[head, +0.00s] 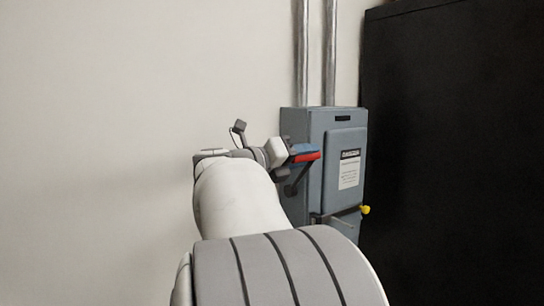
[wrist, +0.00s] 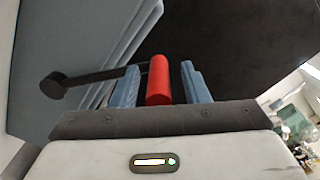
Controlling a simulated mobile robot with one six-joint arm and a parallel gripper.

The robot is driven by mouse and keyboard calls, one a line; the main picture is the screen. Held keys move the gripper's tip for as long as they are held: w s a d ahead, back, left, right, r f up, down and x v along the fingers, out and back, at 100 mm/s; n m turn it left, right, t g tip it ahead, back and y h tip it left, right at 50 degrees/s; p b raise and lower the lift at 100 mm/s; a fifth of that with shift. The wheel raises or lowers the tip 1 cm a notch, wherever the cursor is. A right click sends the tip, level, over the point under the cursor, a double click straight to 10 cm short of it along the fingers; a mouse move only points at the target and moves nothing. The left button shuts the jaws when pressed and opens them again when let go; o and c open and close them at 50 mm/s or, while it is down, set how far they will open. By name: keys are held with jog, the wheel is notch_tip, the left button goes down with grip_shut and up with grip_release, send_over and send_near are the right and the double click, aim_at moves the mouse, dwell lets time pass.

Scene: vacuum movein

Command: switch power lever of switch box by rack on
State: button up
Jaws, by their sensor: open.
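The grey switch box (head: 316,118) hangs on the wall beside the black rack. Its power lever has a dark arm (wrist: 92,79) running from a round pivot (wrist: 52,85) to a red handle (wrist: 158,80). In the head view the red handle (head: 308,157) is at the box's left side, above the pivot, with the arm slanting up. My gripper (wrist: 160,84) is open, its blue fingers on either side of the red handle. In the head view my gripper (head: 299,151) partly hides the lever.
The tall black rack (head: 455,150) stands close to the box's right. Two metal conduits (head: 330,50) rise from the box top. A yellow knob (head: 365,210) sticks out at the box's lower right. The pale wall (head: 120,120) at left is bare.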

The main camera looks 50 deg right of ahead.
jog(key=b+v, duration=0.2)
jog(key=v, duration=0.5)
jog(key=shift+a, duration=0.4)
jog(key=a+f+m+t+y+b, duration=0.25)
jog(key=a+f+m+y, duration=0.35)
jog(key=f, duration=0.7)
jog(key=a+f+m+t+y+b, duration=0.1)
jog(key=a+f+m+t+y, duration=0.25)
jog(key=a+f, duration=0.7)
jog(key=s+a+f+m+t+y+b, duration=0.1)
jog(key=s+a+f+m+y, duration=0.1)
jog(key=a+f+m+y, duration=0.2)
jog(key=s+a+f+m+y+b, duration=0.2)
jog(key=s+a+f+m+y, duration=0.1)
jog(key=a+f+m, duration=0.7)
notch_tip(320, 180, down, 4)
jog(key=shift+s+a+r+t+y, duration=0.15)
jog(key=shift+a+t+y, duration=0.25)
jog(key=shift+a+y, duration=0.1)
